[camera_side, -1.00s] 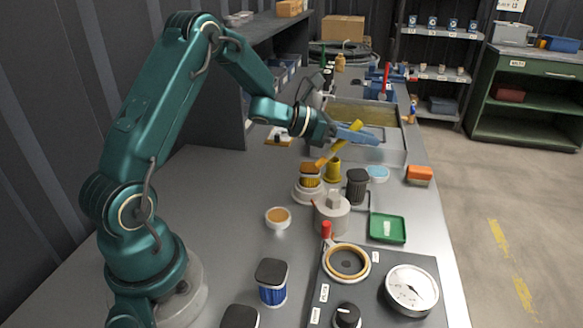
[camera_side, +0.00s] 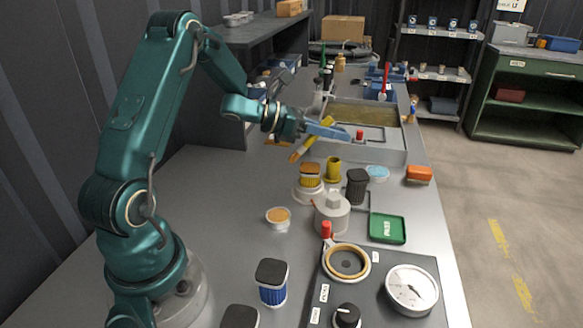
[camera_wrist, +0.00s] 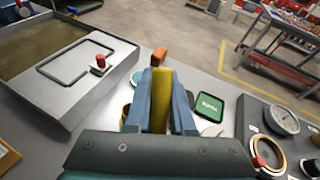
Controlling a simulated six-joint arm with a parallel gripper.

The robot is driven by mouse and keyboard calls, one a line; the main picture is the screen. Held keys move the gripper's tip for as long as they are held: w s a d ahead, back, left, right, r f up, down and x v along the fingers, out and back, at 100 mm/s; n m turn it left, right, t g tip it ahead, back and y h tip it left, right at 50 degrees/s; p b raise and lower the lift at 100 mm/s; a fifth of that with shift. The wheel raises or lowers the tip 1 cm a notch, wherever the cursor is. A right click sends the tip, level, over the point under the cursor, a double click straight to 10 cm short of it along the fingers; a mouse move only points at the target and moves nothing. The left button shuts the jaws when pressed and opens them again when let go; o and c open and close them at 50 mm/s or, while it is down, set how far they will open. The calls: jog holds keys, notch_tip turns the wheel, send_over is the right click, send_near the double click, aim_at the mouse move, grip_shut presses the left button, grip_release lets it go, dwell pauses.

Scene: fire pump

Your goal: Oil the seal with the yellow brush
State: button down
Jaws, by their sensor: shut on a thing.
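My gripper (camera_side: 328,130) is shut on the yellow brush (camera_side: 302,146), above the bench. The brush tilts, its orange tip down and to the left. A yellow-ribbed filter (camera_side: 310,181) with an orange-tan top stands on a pale base, below and right of the tip. A small white dish (camera_side: 278,218) with orange-tan contents stands nearer the camera. A tan ring (camera_side: 346,262) sits on the grey panel. I cannot tell which part is the seal.
A yellow cup (camera_side: 334,168), a black ribbed filter (camera_side: 357,186) and a grey lidded pot (camera_side: 332,214) crowd mid-bench. A green tray (camera_side: 387,229) and an orange block (camera_side: 419,174) lie right. A tank (camera_side: 350,146) stands behind. The bench left of the dish is clear.

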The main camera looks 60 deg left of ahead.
jog(key=w+d, duration=0.4)
jog(key=shift+w+d+f, duration=0.15)
jog(key=shift+w+f, duration=0.1)
dwell(0.8)
jog(key=s+a, duration=0.3)
jog(key=a, duration=0.2)
jog(key=shift+s, duration=0.3)
dwell(0.3)
jog(key=shift+r, duration=2.9)
jog(key=shift+r, duration=0.15)
